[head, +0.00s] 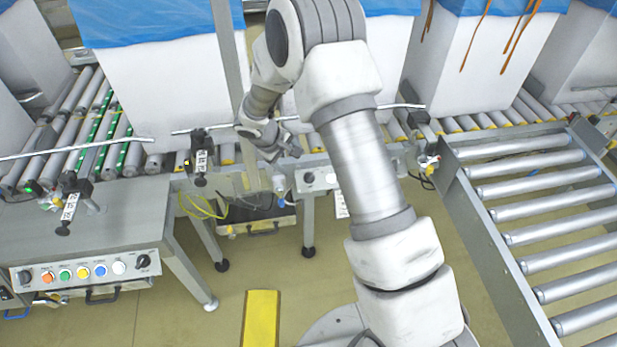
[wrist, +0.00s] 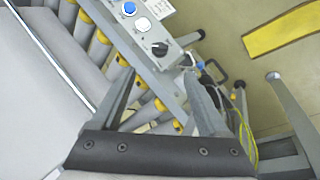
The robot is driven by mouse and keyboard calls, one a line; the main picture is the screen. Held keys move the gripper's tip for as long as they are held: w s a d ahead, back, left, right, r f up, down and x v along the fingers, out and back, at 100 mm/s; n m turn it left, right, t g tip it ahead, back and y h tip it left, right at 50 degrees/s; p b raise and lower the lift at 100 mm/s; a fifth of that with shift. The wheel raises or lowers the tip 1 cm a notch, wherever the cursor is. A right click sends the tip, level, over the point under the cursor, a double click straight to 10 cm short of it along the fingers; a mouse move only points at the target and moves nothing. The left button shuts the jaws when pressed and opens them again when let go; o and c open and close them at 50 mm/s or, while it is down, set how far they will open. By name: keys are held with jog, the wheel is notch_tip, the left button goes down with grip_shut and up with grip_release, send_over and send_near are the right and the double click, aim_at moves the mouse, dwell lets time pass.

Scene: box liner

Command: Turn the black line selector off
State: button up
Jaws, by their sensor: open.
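In the wrist view a black selector knob (wrist: 160,48) sits at the near end of a grey control box, beside a white button (wrist: 143,24) and a blue button (wrist: 128,8). It lies just beyond my gripper (wrist: 160,82), whose fingers are apart with nothing between them. The knob's setting is too small to read. In the head view my gripper (head: 284,152) hangs by the conveyor edge, above a small control panel with a black knob (head: 309,178). A larger panel at left has black selectors at its left end (head: 25,277) and right end (head: 143,261).
White boxes with blue liners (head: 160,85) stand on the roller conveyor (head: 507,112) behind my gripper. Another roller conveyor (head: 540,210) is at right. Clamp brackets (head: 201,160) and cables (head: 203,207) are close by. A yellow floor plate (head: 261,318) lies in front.

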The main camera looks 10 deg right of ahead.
aim_at(310, 178)
jog(key=b+x, duration=0.2)
jog(key=x, duration=1.3)
jog(key=shift+d+f, duration=0.1)
jog(key=shift+d, duration=0.05)
grip_shut()
